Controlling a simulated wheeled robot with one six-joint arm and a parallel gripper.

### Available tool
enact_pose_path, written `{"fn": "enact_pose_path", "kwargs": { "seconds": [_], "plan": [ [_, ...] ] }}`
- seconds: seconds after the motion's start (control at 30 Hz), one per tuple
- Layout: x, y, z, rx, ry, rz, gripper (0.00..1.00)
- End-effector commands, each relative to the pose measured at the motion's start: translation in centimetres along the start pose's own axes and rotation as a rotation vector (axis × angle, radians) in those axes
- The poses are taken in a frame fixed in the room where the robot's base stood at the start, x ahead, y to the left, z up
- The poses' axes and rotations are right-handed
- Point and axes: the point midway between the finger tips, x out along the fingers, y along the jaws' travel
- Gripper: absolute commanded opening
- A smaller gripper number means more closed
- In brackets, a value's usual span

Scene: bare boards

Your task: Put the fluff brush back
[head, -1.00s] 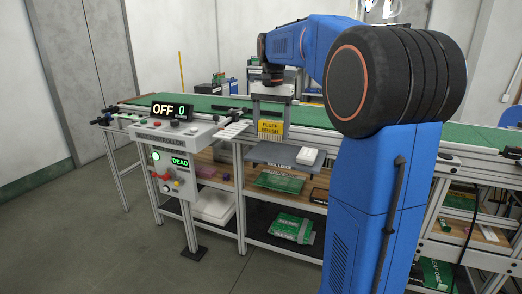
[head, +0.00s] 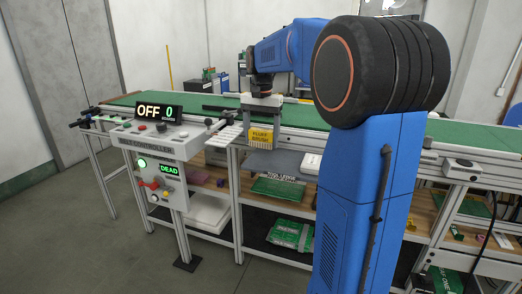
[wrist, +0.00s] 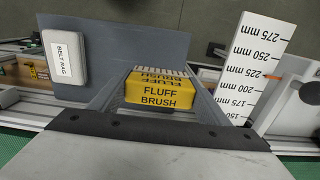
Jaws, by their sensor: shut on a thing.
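The fluff brush (head: 260,136) is a yellow block with black lettering and pale bristles. My gripper (head: 261,119) is shut on it and holds it upright in front of the conveyor. In the wrist view the brush (wrist: 160,92) sits between my two fingers, with its bristles pointing away from the camera. The grey tool ledge (head: 290,168) is just below the brush in the head view; whether they touch I cannot tell. The ledge (wrist: 110,40) also shows behind and left of the brush in the wrist view.
The white belt rag (head: 311,163) lies on the ledge's right part. A white millimetre scale (wrist: 252,70) stands close right of my gripper in the wrist view. The control box (head: 157,145) is to the left, showing OFF 0. The green conveyor belt (head: 185,101) runs behind.

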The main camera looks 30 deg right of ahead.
Motion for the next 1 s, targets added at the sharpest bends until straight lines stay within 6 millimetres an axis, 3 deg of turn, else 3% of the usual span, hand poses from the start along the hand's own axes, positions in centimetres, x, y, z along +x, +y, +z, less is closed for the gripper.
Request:
{"fn": "enact_pose_path", "kwargs": {
  "seconds": [0.43,0.83,0.87,0.9,0.93,1.0],
  "plan": [
    [4.2,0.0,0.0,0.0,-0.002,0.001,0.49],
    [4.8,0.0,0.0,0.0,0.0,0.0,0.49],
    [4.8,0.0,0.0,0.0,0.0,0.0,0.72],
    [4.8,0.0,0.0,0.0,0.0,0.0,0.82],
    [4.8,0.0,0.0,0.0,0.0,0.0,0.89],
    [4.7,0.0,0.0,0.0,0.0,0.0,0.89]
  ]
}}
